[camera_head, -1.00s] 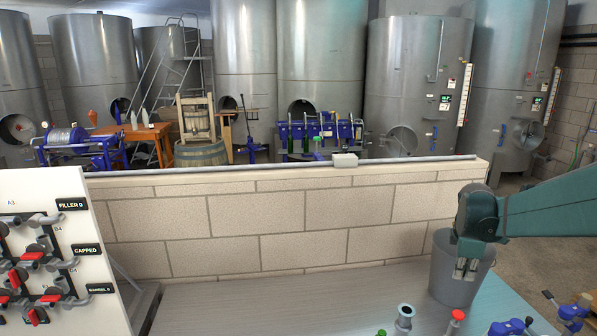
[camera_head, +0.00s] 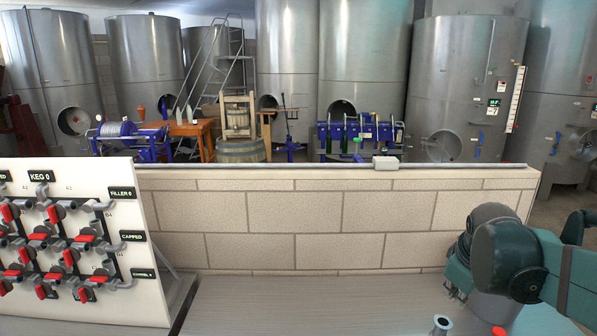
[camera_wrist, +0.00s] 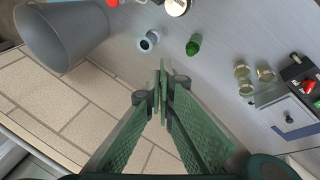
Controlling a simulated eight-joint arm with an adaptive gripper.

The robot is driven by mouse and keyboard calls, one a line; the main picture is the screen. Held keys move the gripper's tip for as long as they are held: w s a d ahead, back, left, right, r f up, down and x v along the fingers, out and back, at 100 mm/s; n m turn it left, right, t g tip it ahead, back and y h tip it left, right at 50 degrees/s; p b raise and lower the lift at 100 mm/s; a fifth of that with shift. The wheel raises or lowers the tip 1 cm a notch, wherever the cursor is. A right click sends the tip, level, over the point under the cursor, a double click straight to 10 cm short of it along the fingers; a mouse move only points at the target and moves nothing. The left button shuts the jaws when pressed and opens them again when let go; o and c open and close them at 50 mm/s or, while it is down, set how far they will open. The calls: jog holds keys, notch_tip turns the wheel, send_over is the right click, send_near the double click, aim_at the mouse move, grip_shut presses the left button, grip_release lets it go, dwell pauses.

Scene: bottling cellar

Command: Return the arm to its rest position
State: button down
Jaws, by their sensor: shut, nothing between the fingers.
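My gripper (camera_wrist: 163,92) is shut and empty; its two green fingers meet in the middle of the wrist view. In the head view my gripper (camera_head: 453,291) is small, at the lower right, in front of the block wall and above the metal counter (camera_head: 290,305). My dark green arm is bent beside it and covers much of the grey bucket (camera_head: 497,307). In the wrist view the bucket (camera_wrist: 62,38) is at the upper left, apart from the fingers.
A grey flanged fitting (camera_wrist: 149,41), a green bottle-like item (camera_wrist: 193,45) and several small jars (camera_wrist: 265,74) stand on the counter. A white valve panel (camera_head: 75,240) with red handles stands at left. The low block wall (camera_head: 320,220) runs behind; the counter's middle is clear.

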jog(key=s+a+f+m+t+y, duration=0.2)
jog(key=s+a+m, duration=0.4)
jog(key=s+a, duration=0.8)
jog(key=shift+a+f+t, duration=0.3)
jog(key=shift+a, duration=1.45)
jog(key=shift+s, duration=0.1)
